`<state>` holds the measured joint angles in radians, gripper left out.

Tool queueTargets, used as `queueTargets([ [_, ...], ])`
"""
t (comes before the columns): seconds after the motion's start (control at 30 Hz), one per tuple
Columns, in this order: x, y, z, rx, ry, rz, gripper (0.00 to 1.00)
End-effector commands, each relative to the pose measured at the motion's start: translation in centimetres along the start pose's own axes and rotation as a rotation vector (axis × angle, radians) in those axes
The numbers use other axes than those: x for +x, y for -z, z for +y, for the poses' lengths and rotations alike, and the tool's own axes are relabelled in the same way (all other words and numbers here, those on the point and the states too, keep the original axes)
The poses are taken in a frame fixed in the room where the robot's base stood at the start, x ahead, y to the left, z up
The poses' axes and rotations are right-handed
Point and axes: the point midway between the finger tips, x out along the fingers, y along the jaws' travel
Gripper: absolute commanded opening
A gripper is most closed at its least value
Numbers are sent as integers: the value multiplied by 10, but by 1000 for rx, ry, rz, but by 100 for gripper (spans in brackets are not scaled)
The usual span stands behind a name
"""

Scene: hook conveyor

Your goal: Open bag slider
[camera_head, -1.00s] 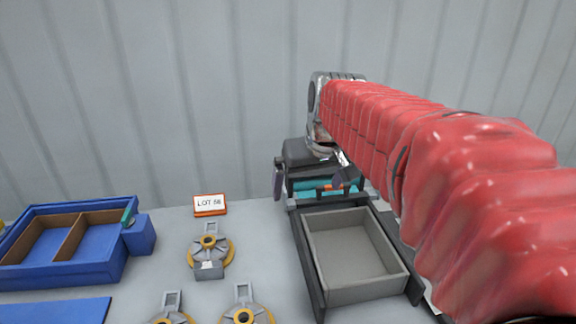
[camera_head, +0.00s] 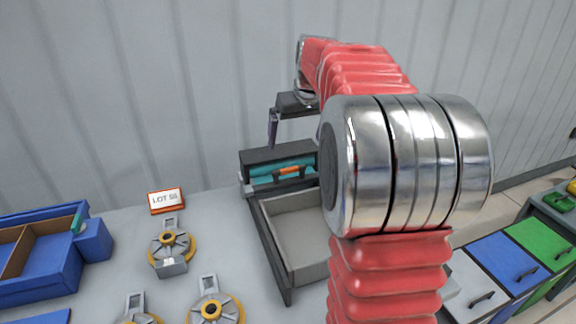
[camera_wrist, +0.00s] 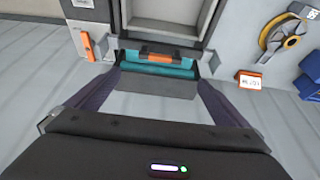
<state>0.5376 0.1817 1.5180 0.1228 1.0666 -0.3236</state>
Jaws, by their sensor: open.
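The bag shows as a teal strip (camera_head: 268,179) in a dark holder at the back of the grey tray. An orange slider (camera_head: 289,171) sits on a dark bar along it. In the wrist view the orange slider (camera_wrist: 160,58) lies mid-bar, in front of the teal strip (camera_wrist: 150,70). My gripper (camera_head: 272,132) is above the holder, apart from it; one dark finger hangs down, the other is hidden by my arm. In the wrist view my gripper (camera_wrist: 160,80) is open and empty, its fingers spread on either side of the bag.
The grey tray (camera_head: 292,238) is partly hidden by my arm. Hook parts with gold rings (camera_head: 172,243) and a LOT sign (camera_head: 166,200) stand left of it. A blue divided bin (camera_head: 60,262) is far left. Coloured bins (camera_head: 510,262) stand right. A wall is close behind.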

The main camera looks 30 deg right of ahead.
Motion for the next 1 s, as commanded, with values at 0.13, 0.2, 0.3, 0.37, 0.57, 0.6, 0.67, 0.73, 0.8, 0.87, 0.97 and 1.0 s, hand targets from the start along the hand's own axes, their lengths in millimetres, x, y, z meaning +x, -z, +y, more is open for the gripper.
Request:
queueTargets([
  [0.13,3,0,0,0,0,-1,100],
  [0.2,7,-1,0,0,1,-2,100],
  [0.3,16,-1,0,0,1,-3,100],
  [0.37,24,-1,0,0,1,-2,100],
  [0.57,54,-1,-1,0,1,-3,100],
  [0.6,61,-1,-1,0,1,-4,100],
  [0.67,70,-1,0,0,1,-3,100],
  [0.73,80,-1,0,0,1,-3,100],
  [0.8,92,-1,0,1,1,-3,100],
  [0.87,101,-1,0,1,1,-3,100],
  [0.97,116,-1,0,1,1,-3,100],
  [1.0,120,-1,0,1,1,-2,100],
])
